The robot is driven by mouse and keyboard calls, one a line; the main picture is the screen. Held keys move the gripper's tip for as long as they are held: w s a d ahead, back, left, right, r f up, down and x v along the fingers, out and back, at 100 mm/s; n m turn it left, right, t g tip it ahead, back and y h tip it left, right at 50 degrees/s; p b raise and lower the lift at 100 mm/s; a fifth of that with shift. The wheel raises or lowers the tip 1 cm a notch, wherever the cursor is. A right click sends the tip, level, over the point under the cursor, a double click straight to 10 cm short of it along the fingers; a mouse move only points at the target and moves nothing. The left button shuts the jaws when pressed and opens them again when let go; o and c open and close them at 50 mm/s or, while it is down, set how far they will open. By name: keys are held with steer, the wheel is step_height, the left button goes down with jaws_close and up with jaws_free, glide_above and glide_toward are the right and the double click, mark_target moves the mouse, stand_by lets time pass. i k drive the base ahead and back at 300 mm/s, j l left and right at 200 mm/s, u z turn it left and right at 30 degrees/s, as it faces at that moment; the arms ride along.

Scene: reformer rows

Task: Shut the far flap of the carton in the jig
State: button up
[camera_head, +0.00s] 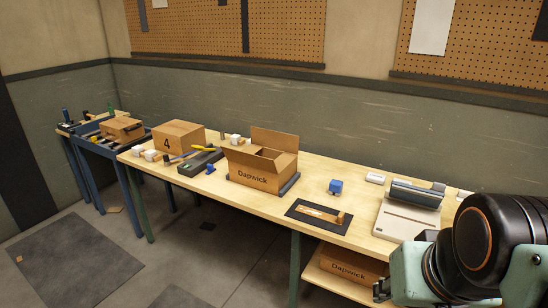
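The open carton (252,181), brown and marked "Dapwick", stands upright on the middle of the long bench. Its far flap (275,140) stands up at the back, above the opening. Part of the dark inside shows; how the other flaps lie is hard to tell at this size. Only black and teal links of my arm show, at the lower right, well apart from the carton. I cannot make out my gripper's fingers.
Right of the carton are a blue block (335,186), a dark mat (318,216) with a wooden-handled tool, and a grey machine (408,215). Left are a dark tray (200,162) and a closed carton marked 4 (178,137). Another carton (352,265) lies on the lower shelf.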

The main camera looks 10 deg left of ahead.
mark_target(282, 142)
steer(key=i+u, duration=0.4)
steer(key=i+l+u, duration=0.1)
steer(key=i+u, duration=0.25)
steer(key=i, duration=0.15)
steer(key=i+l, duration=0.25)
steer(key=i+l+u, duration=0.15)
steer(key=i, duration=0.35)
steer(key=k+l+u, duration=0.15)
steer(key=k+l, duration=0.35)
steer(key=k+l+u, duration=0.15)
steer(key=k+l, duration=0.25)
steer(key=k, duration=0.15)
steer(key=k+l+u, duration=0.15)
steer(key=k+l, duration=0.2)
steer(key=k, duration=0.2)
steer(key=i+j+u, duration=0.55)
steer(key=i+j, duration=0.15)
steer(key=i+j+u, duration=0.25)
steer(key=i, duration=0.3)
steer(key=i+u, duration=0.2)
steer(key=i, duration=0.3)
